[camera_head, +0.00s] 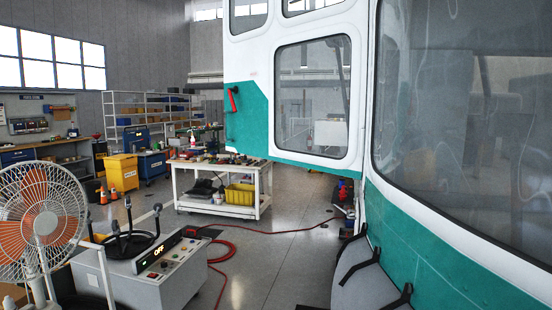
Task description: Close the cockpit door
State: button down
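The cockpit door (257,110) is white with a teal lower part and large windows. It stands swung open, jutting left from the helicopter body (405,225). Its right edge meets the body at a white frame beside the big curved windscreen (465,120). A red handle (232,98) sits near the door's left edge, on the teal part. The door's top is cut off by the picture's edge. My gripper is not in view.
A grey machine (150,283) with an "OFF" display and a fan (42,215) stand at lower left. A white cart (222,200) with tools is behind, beyond the door's lower edge. A red hose (222,250) lies on the floor. Open floor (275,265) lies between machine and helicopter.

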aim_at(298, 69)
jog(key=i, duration=0.8)
jog(key=i+j, duration=0.2)
jog(key=i, duration=0.25)
jog(key=i+j, duration=0.2)
jog(key=i, duration=0.25)
jog(key=i+j+u, duration=0.1)
jog(key=i, duration=0.3)
jog(key=i+j, duration=0.3)
jog(key=i, duration=0.15)
jog(key=i+j, duration=0.15)
jog(key=i, duration=0.3)
